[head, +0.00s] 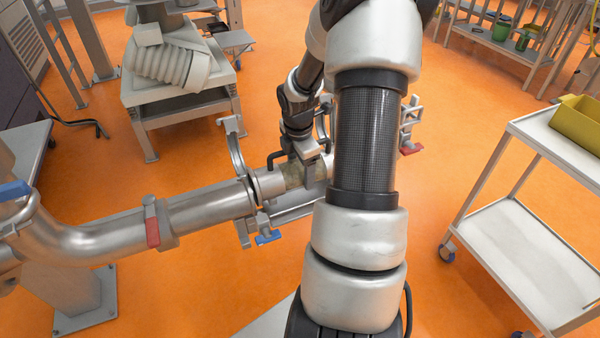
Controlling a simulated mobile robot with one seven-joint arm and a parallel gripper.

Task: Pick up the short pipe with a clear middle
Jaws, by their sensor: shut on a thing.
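The short pipe (268,185) lies level in line with the long steel pipe (205,213) on its left. Its see-through middle shows as a dull yellowish section, and its right end is hidden behind my arm. My gripper (305,172) reaches down from above and is shut on the short pipe around its middle. A metal cradle (290,212) runs below the pipe. I cannot tell whether the pipe touches it.
An open clamp ring (235,150) stands at the pipe joint, with a blue handle (268,237) below. A red handle (411,148) shows right of my arm. A grey stand (180,90) is behind left. A white cart (530,240) with a yellow bin (580,125) is right.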

